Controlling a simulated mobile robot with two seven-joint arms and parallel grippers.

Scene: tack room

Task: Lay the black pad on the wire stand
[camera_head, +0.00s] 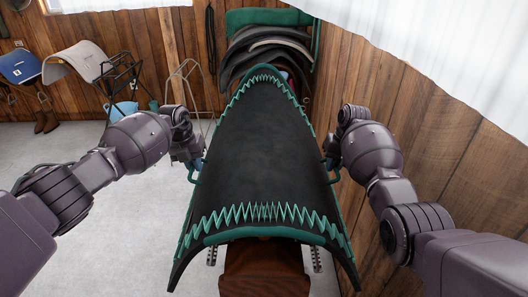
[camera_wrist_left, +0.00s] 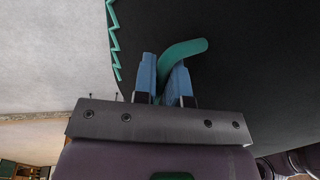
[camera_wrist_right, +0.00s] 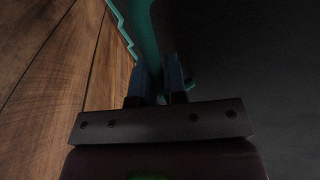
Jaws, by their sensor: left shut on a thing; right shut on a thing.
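The black pad (camera_head: 262,150) has green zigzag stitching and green edging; it is arched, its sides hanging down, in the middle of the head view. My left gripper (camera_head: 199,163) is shut on a green strap loop at the pad's left side; the loop shows between its blue fingers in the left wrist view (camera_wrist_left: 166,80). My right gripper (camera_head: 329,165) is shut on the green strap at the right side, also seen in the right wrist view (camera_wrist_right: 160,80).
A brown object (camera_head: 264,272) shows below the pad's near edge. More dark pads (camera_head: 268,52) are stacked at the back. The wooden wall (camera_head: 428,110) is close at right. Pale floor is open at left.

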